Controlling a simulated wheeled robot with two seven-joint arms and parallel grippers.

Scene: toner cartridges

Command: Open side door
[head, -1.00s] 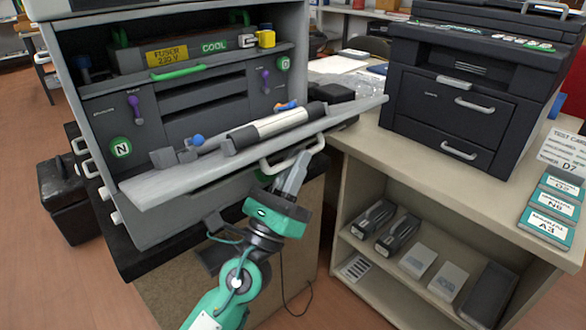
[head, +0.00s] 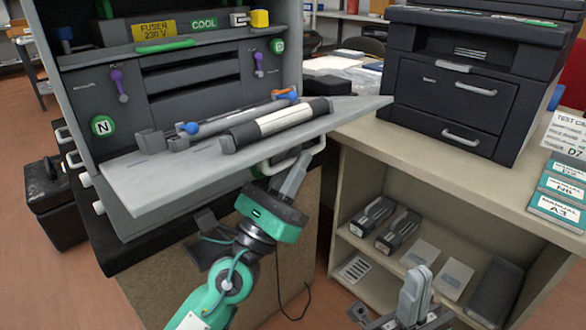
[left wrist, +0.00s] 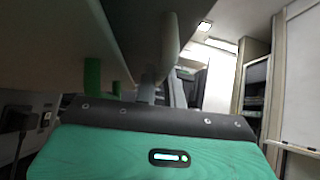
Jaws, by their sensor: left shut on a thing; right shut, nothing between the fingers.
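The side door (head: 150,195) of the large grey printer is swung down on the printer's front and lies as a sloping shelf. A white roller and blue-knobbed parts lie on its inner face. Its pale handle (head: 313,149) is on the outer edge. My left gripper (head: 291,172) is shut on that handle from below, its fingertips partly hidden. In the left wrist view, a pale handle bar (left wrist: 168,48) rises from the fingers beneath the door's dark underside. My right gripper (head: 415,288) is shut and empty at the bottom right, in front of the low shelf.
The printer interior shows a fuser label (head: 154,29) and a green N badge (head: 103,125). A black printer (head: 455,85) stands on the right-hand table. Cartridges (head: 372,215) and boxes sit on the shelf below. Manuals (head: 560,190) lie at the right edge. A black case (head: 50,190) stands left.

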